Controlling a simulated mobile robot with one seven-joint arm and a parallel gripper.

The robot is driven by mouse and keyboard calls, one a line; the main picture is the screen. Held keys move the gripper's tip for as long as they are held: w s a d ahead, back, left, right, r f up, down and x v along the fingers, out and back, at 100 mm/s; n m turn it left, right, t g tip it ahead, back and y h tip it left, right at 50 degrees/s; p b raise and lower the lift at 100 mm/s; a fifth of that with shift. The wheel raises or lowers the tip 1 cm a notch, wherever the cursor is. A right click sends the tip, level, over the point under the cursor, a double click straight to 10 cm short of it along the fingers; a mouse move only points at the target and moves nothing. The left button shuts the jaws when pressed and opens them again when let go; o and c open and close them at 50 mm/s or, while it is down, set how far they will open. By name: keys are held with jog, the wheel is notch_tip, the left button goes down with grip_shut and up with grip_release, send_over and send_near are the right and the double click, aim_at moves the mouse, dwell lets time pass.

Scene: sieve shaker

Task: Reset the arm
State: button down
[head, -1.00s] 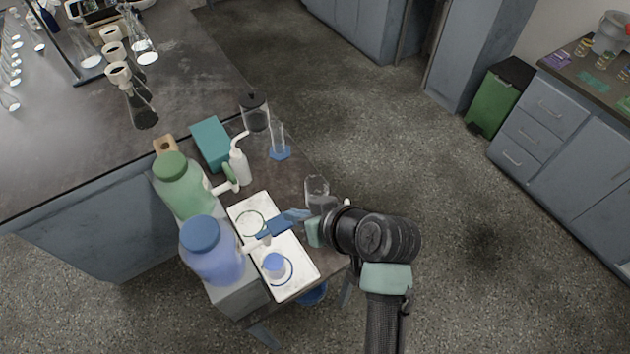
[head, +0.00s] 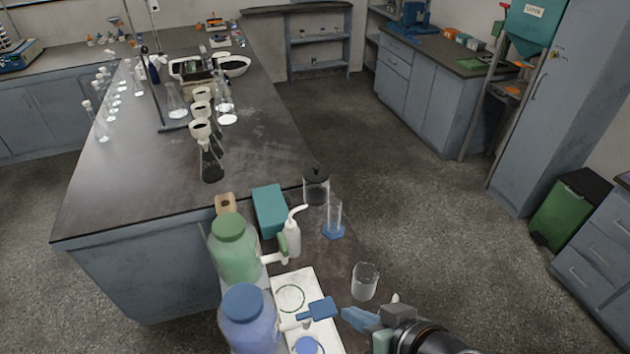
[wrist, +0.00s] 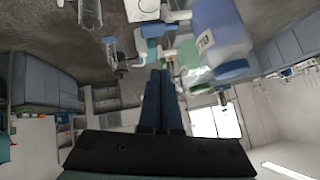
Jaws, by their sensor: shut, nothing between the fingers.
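My gripper (head: 347,314) is at the bottom of the head view, its blue fingers pointing left over the right edge of the white tray (head: 283,276). In the wrist view its fingers (wrist: 160,74) lie together with nothing between them. A blue paddle-shaped piece (head: 318,309) is just left of the fingertips, by the spout of the blue jug (head: 250,318). Whether the fingers touch it I cannot tell. My forearm is mostly cut off by the lower picture edge.
A clear beaker (head: 365,280) stands close behind my gripper. A green jug (head: 234,250), a white wash bottle (head: 292,238), a teal box (head: 269,209) and a blue-based cylinder (head: 333,222) stand farther back. Open floor (head: 440,240) is to the right.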

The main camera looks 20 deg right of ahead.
jog(key=w+a+r+t+h+b, duration=0.25)
jog(key=w+r+t, duration=0.3)
jog(key=r, duration=0.65)
jog(key=w+a+r+t+h+b, duration=0.1)
jog(key=w+a+r+t, duration=0.4)
jog(key=r, duration=0.7)
jog(key=s+a+r+t+b, duration=0.1)
jog(key=s+a+r+t, duration=0.1)
jog(key=r, duration=0.5)
jog(key=s+a+r+t, duration=0.2)
jog(key=s+r+t, duration=0.1)
jog(key=r, duration=0.4)
jog(key=s+a+r+t+b, duration=0.1)
jog(key=s+a+r+t, duration=0.2)
jog(key=r, duration=0.4)
jog(key=shift+s+r+n+y+b, duration=0.3)
jog(key=shift+s+n+y, duration=0.1)
jog(key=shift+s, duration=0.1)
